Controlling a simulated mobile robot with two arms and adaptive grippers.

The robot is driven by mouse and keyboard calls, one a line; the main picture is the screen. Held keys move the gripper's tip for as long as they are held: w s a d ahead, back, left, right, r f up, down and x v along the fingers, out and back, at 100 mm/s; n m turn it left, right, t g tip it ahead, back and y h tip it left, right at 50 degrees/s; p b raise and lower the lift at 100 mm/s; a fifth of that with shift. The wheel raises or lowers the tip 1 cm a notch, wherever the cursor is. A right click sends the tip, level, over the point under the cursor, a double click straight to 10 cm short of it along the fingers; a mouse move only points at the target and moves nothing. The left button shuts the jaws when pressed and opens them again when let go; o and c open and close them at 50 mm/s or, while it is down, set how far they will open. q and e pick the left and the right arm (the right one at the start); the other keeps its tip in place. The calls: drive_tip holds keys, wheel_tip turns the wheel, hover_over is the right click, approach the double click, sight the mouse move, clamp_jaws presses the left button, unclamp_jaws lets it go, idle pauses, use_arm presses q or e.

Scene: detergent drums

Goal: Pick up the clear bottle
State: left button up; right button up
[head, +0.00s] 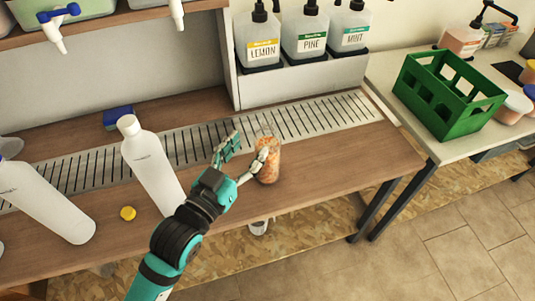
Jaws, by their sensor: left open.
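A clear bottle (268,172) stands upright on the wooden counter, at the front edge of the slotted metal drain strip. Orange-brown patches show in or through it. My left gripper (249,143) is open, its two fingers spread just left of the bottle. The right finger overlaps the bottle in the picture and hides part of its left side; I cannot tell whether they touch. The left finger is apart from it, over the drain strip. My right gripper is out of view.
Pump dispensers (304,38) stand in a white rack behind. A green crate (447,92) sits on the right-hand table. The counter right of the bottle is clear.

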sight(265, 125)
use_arm(q)
drive_tip(key=x, duration=0.4)
drive_tip(key=shift+w, duration=0.15)
drive_tip(key=p+x, duration=0.1)
drive_tip(key=x, duration=0.4)
drive_tip(key=shift+r, duration=0.1)
clamp_jaws()
idle(0.5)
drive_tip(key=shift+r, duration=0.1)
